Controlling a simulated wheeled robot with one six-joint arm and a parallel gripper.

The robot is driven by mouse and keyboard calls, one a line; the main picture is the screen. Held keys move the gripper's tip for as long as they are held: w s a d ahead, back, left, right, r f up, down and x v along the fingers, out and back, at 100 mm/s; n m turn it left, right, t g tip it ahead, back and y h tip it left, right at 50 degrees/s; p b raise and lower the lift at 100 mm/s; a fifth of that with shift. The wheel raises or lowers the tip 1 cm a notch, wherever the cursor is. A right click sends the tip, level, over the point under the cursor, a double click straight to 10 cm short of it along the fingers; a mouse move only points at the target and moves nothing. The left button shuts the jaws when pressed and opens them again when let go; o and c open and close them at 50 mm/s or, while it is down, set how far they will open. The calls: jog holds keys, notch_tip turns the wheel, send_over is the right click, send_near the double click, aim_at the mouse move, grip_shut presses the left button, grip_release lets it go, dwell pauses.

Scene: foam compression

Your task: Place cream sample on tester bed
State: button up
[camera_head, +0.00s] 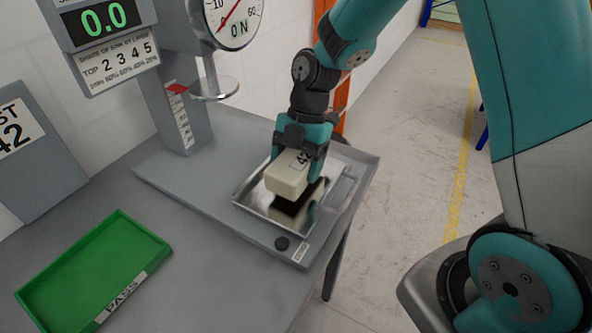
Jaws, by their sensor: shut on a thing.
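A dark shadow or reflection shows on the tray under the block. The tester (173,125) stands at the left of the tray, with a grey column and a grey base plate. Its round metal disc (214,89) hangs below the dial gauge (234,17). The bed area under the disc looks bare.
A green tray (92,262) marked PASS lies on the table at the lower left. A grey board (36,160) with a label ending in 42 stands at the left. A display (103,20) reads 0.0.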

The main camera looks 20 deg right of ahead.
jog(key=shift+f, duration=1.2)
jog(key=shift+f, duration=0.15)
jog(key=o, duration=0.9)
